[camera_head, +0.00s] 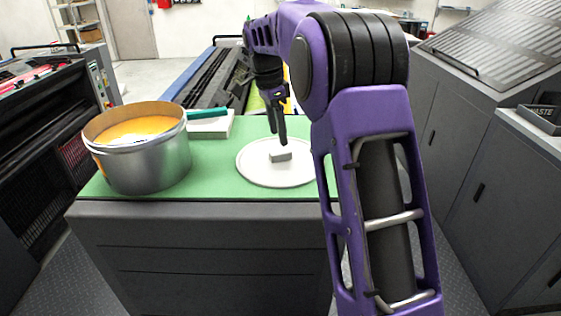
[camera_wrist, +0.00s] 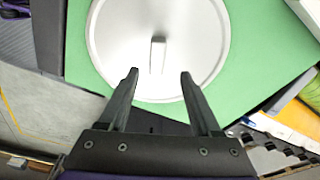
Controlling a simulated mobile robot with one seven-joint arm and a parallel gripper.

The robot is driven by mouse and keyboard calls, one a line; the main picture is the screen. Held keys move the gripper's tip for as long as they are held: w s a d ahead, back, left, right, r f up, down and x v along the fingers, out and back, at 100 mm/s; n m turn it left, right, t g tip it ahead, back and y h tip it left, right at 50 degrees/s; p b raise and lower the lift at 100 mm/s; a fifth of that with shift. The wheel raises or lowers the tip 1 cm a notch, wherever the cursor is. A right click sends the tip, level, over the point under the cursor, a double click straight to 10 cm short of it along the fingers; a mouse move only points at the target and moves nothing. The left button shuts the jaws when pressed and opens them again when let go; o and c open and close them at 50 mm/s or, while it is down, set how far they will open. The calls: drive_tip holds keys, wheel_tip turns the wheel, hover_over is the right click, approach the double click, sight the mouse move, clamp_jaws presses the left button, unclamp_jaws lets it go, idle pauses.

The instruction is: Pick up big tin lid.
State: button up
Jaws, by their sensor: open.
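The big tin lid (camera_head: 254,171) is a pale round disc with a raised rim, lying flat on the green top of the cabinet. A small grey block-like handle (camera_head: 280,155) stands at its middle. In the wrist view the lid (camera_wrist: 115,40) fills the upper middle, with its handle (camera_wrist: 157,54) upright in the picture. My gripper (camera_head: 283,143) is above the lid, close to the handle. In the wrist view my gripper (camera_wrist: 160,74) is open, its two fingertips over the lid to either side of the handle's near end, with nothing between them. The exact height gap is hard to tell.
A large open tin (camera_head: 145,165) with orange-yellow contents stands left of the lid. Behind it lie a white block (camera_head: 212,128) and a teal-handled tool (camera_head: 206,114). The green mat (camera_head: 220,175) is clear between tin and lid. Dark cabinets (camera_head: 480,160) stand at right.

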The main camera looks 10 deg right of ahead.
sight(281, 151)
drive_tip(key=f, duration=0.2)
drive_tip(key=f+b, duration=0.1)
drive_tip(key=f, duration=0.2)
drive_tip(key=shift+s+d+f, duration=0.1)
drive_tip(key=shift+s+d, duration=0.05)
drive_tip(key=shift+d, duration=0.05)
clamp_jaws()
